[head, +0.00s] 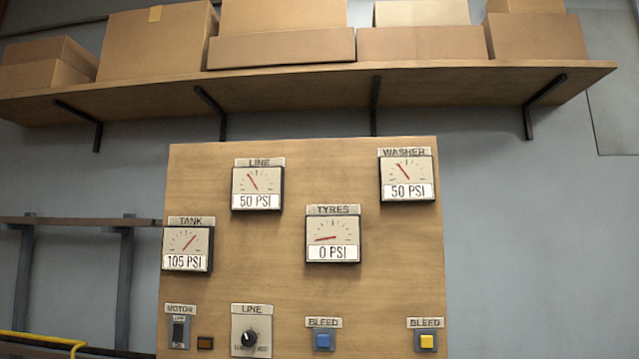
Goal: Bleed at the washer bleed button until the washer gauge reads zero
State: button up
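The washer gauge (406,175) is at the upper right of a wooden panel (300,290) in the head view. Its display reads 50 PSI. Two buttons near the panel's bottom edge are both labelled BLEED. The yellow bleed button (427,341) is at the right, roughly below the washer gauge. The blue bleed button (324,341) is further left, below the tyres gauge. The labels do not say which gauge each button serves. My gripper is not in view.
The line gauge (257,185) reads 50 PSI, the tyres gauge (332,235) 0 PSI, and the tank gauge (187,245) 105 PSI. A motor switch (178,332) and a line knob (249,337) sit at lower left. A shelf (300,95) with cardboard boxes overhangs the panel.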

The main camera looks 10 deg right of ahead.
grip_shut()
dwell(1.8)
